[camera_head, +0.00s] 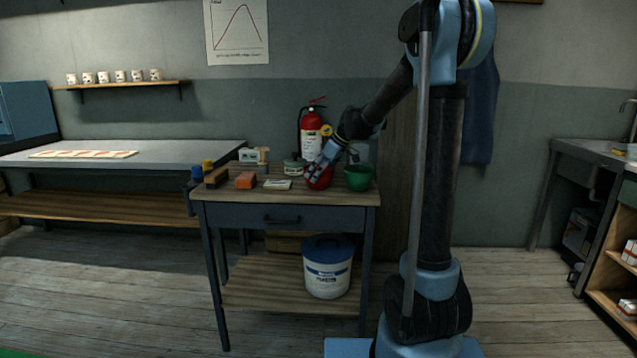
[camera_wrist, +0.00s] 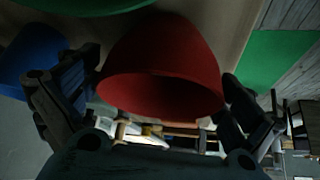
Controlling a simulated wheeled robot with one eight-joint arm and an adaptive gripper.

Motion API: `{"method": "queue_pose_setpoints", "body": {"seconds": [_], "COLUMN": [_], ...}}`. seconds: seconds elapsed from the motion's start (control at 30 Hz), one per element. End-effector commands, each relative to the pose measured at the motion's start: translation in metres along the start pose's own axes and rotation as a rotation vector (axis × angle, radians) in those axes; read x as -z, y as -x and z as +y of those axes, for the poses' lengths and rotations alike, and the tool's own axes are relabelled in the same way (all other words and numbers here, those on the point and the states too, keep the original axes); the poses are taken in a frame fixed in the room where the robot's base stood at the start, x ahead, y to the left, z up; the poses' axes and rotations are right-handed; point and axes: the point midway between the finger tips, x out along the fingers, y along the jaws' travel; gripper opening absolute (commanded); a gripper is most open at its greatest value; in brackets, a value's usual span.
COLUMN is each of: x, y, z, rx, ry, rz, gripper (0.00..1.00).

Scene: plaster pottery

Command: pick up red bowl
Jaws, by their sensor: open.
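The red bowl (camera_head: 319,179) stands on the wooden top of the small table, beside a green bowl (camera_head: 358,178). In the wrist view the red bowl (camera_wrist: 170,62) sits between the two dark fingers of my gripper (camera_wrist: 160,105). The fingers are apart, with one on each side of the bowl. I cannot tell whether either finger touches it. In the head view my gripper (camera_head: 324,160) reaches down to the red bowl from the upper right and hides part of it.
A red fire extinguisher (camera_head: 311,135) is behind. A white bucket (camera_head: 327,270) stands on the lower shelf.

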Motion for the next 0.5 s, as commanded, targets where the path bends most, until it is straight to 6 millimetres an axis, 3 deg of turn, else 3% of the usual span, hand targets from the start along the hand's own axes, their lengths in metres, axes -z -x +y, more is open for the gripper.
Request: {"method": "queue_pose_setpoints", "body": {"seconds": [0.27,0.43,0.5], "x": [0.0000,0.0001,0.0000], "y": [-0.0024,-0.0023,-0.0023], "z": [0.0000,0.0000,0.0000], "rx": [0.000,0.000,0.000], "ry": [0.000,0.000,0.000], "rz": [0.000,0.000,0.000], "gripper": [0.98,0.59,0.59]}}
